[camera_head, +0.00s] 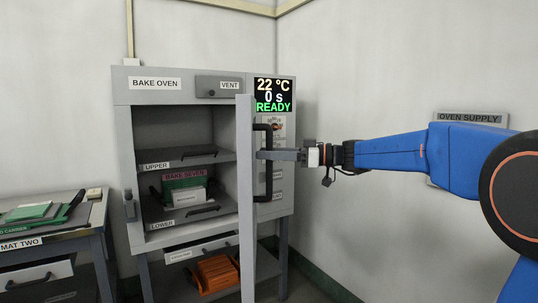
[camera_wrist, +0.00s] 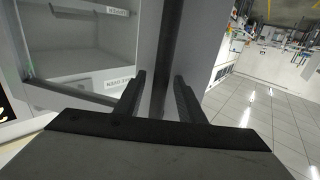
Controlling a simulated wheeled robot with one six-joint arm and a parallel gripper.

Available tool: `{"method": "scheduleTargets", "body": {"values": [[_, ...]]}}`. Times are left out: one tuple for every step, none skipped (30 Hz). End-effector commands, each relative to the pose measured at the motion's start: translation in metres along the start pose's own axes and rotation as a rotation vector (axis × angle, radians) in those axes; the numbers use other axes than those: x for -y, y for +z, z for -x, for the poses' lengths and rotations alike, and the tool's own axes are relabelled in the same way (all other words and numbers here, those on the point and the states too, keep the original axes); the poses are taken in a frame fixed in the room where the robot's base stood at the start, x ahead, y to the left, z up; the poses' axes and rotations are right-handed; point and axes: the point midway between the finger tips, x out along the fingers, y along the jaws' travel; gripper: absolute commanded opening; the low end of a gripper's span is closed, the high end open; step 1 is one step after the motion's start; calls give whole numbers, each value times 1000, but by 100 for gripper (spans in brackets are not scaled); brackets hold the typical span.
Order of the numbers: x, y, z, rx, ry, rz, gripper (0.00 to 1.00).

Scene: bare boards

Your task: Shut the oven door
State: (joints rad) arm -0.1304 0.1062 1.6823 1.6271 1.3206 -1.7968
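The oven (camera_head: 150,97) stands against the back wall with its door (camera_head: 245,200) swung wide open, seen nearly edge-on in the head view. A black vertical bar handle (camera_head: 268,180) is on the door's right face. My gripper (camera_head: 263,154) reaches in from the right at the handle's mid-height. In the wrist view the fingers (camera_wrist: 159,85) stand apart on either side of the dark handle bar (camera_wrist: 172,40), with gaps visible beside it. The gripper looks open around the bar, not closed on it.
The oven's upper shelf (camera_head: 182,158) is empty; the lower shelf (camera_head: 188,214) holds a green and white item (camera_head: 186,191). An orange item (camera_head: 216,273) sits beneath the oven. A table (camera_head: 40,240) with a green carrier stands left. The display (camera_head: 273,95) reads READY.

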Motion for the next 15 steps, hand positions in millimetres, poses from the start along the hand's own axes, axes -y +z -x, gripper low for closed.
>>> {"method": "scheduleTargets", "body": {"values": [[0,0,0,0,0,0,36],[0,0,0,0,0,0,36],[0,0,0,0,0,0,36],[0,0,0,0,0,0,36],[0,0,0,0,0,0,36],[0,0,0,0,0,0,36],[0,0,0,0,0,0,28],[0,0,0,0,0,0,21],[0,0,0,0,0,0,12],[0,0,0,0,0,0,5],[0,0,0,0,0,0,0],[0,0,0,0,0,0,0],[0,0,0,0,0,0,0],[0,0,0,0,0,0,0],[0,0,0,0,0,0,0]]}}
